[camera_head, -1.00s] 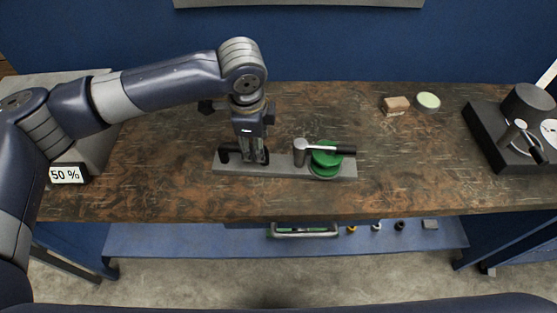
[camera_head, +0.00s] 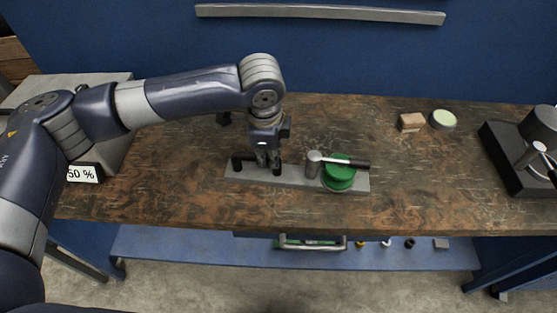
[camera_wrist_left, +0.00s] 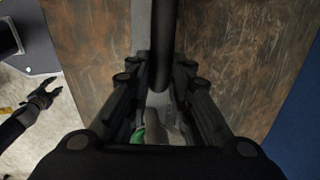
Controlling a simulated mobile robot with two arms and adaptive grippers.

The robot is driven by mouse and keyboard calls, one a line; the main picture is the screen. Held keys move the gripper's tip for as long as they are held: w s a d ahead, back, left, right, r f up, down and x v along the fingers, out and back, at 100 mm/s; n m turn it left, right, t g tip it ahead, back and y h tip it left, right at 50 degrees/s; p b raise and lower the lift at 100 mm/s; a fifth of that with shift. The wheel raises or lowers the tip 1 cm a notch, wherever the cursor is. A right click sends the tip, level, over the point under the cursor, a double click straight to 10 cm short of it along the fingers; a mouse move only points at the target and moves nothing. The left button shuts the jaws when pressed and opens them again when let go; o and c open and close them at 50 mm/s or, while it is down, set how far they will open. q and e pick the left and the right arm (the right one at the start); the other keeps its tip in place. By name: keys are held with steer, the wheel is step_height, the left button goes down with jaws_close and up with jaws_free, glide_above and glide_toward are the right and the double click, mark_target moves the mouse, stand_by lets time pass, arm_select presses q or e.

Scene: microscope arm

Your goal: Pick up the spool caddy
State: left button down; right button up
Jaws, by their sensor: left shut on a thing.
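The spool caddy is a flat grey plate (camera_head: 297,181) on the wooden table in the head view. It carries a green spool (camera_head: 339,178), a metal post (camera_head: 313,164) with a black lever, and a black handle (camera_head: 238,163) at its left end. My left gripper (camera_head: 268,164) points down and is shut on the caddy's handle. In the left wrist view the black handle bar (camera_wrist_left: 163,45) runs between the fingers, with a little green below. What looks like my right gripper (camera_wrist_left: 54,86) shows small at the left there, fingers apart and empty.
A small wooden block (camera_head: 410,122) and a round pale-green tin (camera_head: 443,119) stand at the back right. A dark device (camera_head: 520,160) stands at the right end. The table between caddy and device is clear.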

arm_select(q)
steer(key=shift+w+r+b, duration=0.1)
steer(key=shift+r+b, duration=0.2)
steer(key=shift+r, duration=1.3)
steer(key=shift+s+r, duration=0.25)
steer(key=s+d+r+b, duration=0.1)
steer(key=s+b, duration=0.1)
steer(key=s, duration=1.3)
steer(key=shift+s+d+r, duration=0.15)
steer(key=shift+s+r, duration=0.05)
steer(key=shift+s, duration=0.1)
